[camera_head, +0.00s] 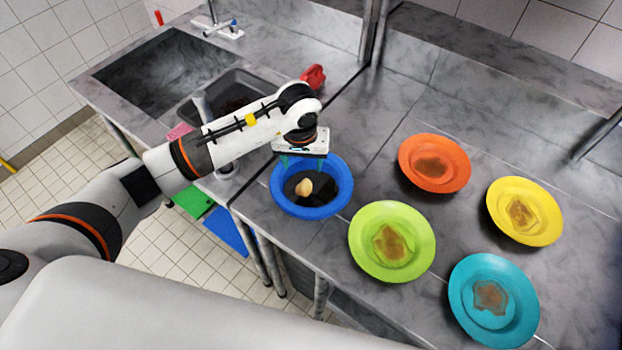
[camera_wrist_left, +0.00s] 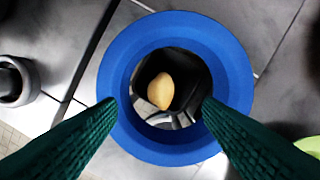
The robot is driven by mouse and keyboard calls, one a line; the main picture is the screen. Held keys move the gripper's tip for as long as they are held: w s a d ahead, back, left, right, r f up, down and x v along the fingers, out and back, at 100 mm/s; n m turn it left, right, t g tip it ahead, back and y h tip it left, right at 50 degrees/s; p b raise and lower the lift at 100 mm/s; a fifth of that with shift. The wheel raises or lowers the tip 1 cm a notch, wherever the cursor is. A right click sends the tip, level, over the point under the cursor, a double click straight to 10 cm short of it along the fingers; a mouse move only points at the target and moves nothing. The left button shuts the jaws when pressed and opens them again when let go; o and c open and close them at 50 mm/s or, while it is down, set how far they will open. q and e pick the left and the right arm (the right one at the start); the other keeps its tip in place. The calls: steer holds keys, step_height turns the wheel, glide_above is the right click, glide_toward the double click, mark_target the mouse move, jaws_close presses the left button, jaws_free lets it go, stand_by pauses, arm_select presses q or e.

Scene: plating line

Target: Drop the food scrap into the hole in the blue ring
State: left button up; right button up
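The blue ring (camera_head: 340,200) is set in the steel counter, with a dark hole in its middle. It fills the centre of the left wrist view (camera_wrist_left: 237,75). The food scrap (camera_head: 304,188) is a small yellowish lump, seen within the hole's outline in both views (camera_wrist_left: 166,92). I cannot tell whether it is in mid-air or resting inside. My left gripper (camera_head: 302,162) is above the ring; its green fingers are apart, and the scrap lies clear of both in the wrist view (camera_wrist_left: 158,100). My right gripper is not in view.
Orange (camera_head: 405,165), yellow (camera_head: 555,222), green (camera_head: 362,245) and turquoise (camera_head: 462,310) plates with brown residue stand on the counter right of the ring. A sink (camera_head: 160,62) and a red object (camera_head: 313,76) are behind my left arm. The counter's front edge lies near the ring.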

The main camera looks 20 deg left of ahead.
arm_select(q)
step_height(320, 180, up, 12)
steer(key=s+b, duration=0.1)
steer(key=b, duration=0.2)
steer(key=shift+s, duration=0.25)
steer(key=shift+d, duration=0.2)
stand_by(0.3)
